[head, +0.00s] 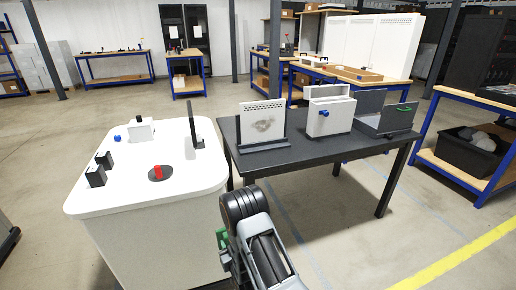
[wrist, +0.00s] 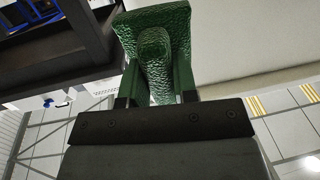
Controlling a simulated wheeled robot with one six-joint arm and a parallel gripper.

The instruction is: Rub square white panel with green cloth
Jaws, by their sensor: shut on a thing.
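The square white panel (head: 262,124) stands upright on the dark table, with a row of small holes near its top and a grey smudge in its middle. My gripper (wrist: 157,84) is shut on the green cloth (wrist: 181,26), a textured green piece that sticks out beyond the fingers in the wrist view. In the head view a bit of the green cloth (head: 221,238) shows left of my arm, low between the two tables. My gripper is mostly hidden there behind my arm. The cloth is well apart from the panel, nearer to me and lower.
The dark table (head: 300,151) also holds a white box with a blue knob (head: 329,119) and an open grey box with a green handle (head: 388,122). A white rounded table (head: 118,184) with a red button (head: 158,172) and small dark blocks stands left. Floor is free at right.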

